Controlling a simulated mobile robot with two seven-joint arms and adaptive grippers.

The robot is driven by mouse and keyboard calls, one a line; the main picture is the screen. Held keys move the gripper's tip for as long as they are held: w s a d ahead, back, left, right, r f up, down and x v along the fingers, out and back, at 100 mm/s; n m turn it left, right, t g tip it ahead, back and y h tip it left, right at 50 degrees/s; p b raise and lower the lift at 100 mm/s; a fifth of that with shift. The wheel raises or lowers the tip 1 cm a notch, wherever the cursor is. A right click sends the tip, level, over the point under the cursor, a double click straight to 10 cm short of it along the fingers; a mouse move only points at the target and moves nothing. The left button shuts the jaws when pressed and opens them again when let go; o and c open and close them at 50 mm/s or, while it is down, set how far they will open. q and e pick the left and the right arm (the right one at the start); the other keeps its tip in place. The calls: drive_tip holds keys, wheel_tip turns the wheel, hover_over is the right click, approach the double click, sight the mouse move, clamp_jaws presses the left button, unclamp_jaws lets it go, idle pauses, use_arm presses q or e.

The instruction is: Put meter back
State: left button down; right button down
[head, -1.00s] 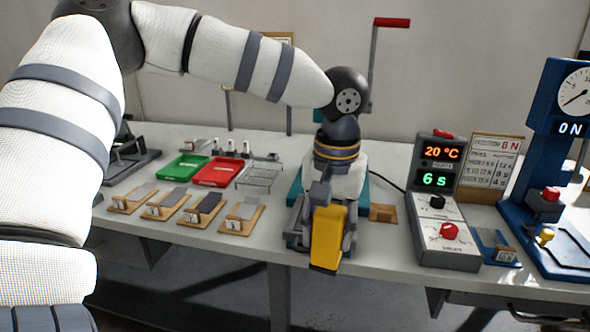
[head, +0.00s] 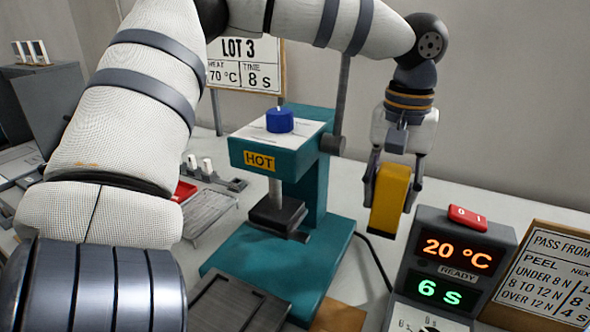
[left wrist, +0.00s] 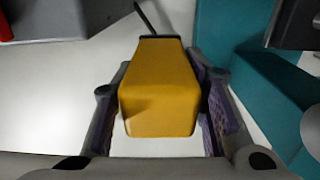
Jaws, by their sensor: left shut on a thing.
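The meter appears as a yellow block (head: 390,198) between the fingers of my left gripper (head: 392,190). The gripper is shut on it and holds it above the table, right of the teal press and behind the display box. In the left wrist view the yellow meter (left wrist: 160,88) fills the gap between the two finger pads (left wrist: 162,105), with a dark part at its far end. The meter's face is hidden. My right gripper is in neither view.
The teal press (head: 320,180), marked HOT, stands left of the gripper. The display box (head: 455,250) reads 20 °C and 6 s, and a black cable (head: 375,262) runs behind it. A PASS FROM sign (head: 550,270) stands at right. White table shows behind the box.

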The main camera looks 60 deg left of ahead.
use_arm(q)
drive_tip(key=shift+s, duration=0.15)
wheel_tip(320, 180, down, 10)
drive_tip(key=shift+s+r, duration=0.1)
drive_tip(key=shift+r, duration=0.05)
drive_tip(key=c, duration=1)
unclamp_jaws()
drive_tip(key=shift+f, duration=0.2)
drive_tip(key=shift+o, duration=0.2)
